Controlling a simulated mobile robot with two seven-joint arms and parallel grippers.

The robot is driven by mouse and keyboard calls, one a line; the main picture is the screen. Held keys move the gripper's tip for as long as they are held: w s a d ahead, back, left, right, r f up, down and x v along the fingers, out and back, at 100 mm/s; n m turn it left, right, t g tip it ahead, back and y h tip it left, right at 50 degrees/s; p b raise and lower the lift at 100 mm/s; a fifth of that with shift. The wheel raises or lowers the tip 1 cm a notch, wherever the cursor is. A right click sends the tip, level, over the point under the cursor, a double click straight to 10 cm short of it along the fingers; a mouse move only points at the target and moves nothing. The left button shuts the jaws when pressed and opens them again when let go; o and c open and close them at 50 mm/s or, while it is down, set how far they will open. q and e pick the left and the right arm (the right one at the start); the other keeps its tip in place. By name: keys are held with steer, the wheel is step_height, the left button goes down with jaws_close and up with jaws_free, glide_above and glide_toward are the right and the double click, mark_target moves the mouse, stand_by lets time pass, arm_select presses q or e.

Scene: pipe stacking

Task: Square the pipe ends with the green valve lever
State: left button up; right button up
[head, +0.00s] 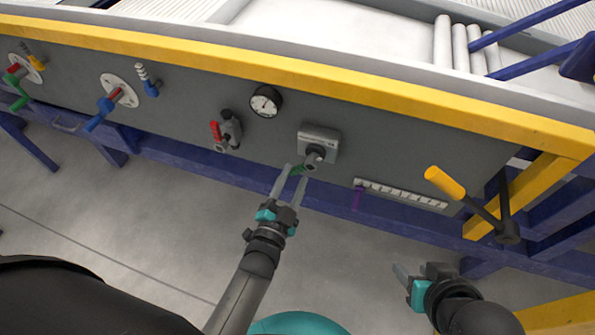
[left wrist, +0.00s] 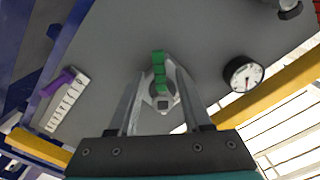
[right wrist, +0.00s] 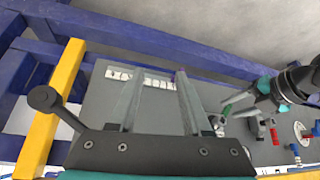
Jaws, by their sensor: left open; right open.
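A green lever (head: 297,170) sticks out from a dark knob on a grey valve box (head: 319,141) in the panel. My left gripper (head: 296,174) is open, with its fingers on either side of this lever. The left wrist view shows the green lever (left wrist: 158,66) between the spread fingers; I cannot tell whether they touch it. White pipes (head: 460,46) lie side by side behind the panel at the upper right; their ends are partly cut off or hidden. My right gripper (head: 412,272) is open and empty, low at the right, apart from the panel.
A yellow-handled lever (head: 445,182) stands near my right gripper. A purple slider (head: 357,197) sits on a white scale (head: 400,194). A gauge (head: 266,101), a red lever (head: 216,131) and a blue lever (head: 100,116) are to the left. Blue beams run below the panel.

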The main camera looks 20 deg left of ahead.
mark_target(297, 172)
arm_select(q)
steer(key=shift+w+b, duration=0.5)
steer(key=shift+w, duration=1.1)
arm_select(e)
steer(key=shift+w+a+f+t+y, duration=0.2)
steer(key=shift+w+a+t+y, duration=0.4)
steer(key=shift+w+a+t, duration=0.55)
steer(key=shift+a, duration=0.15)
arm_select(q)
jaws_close()
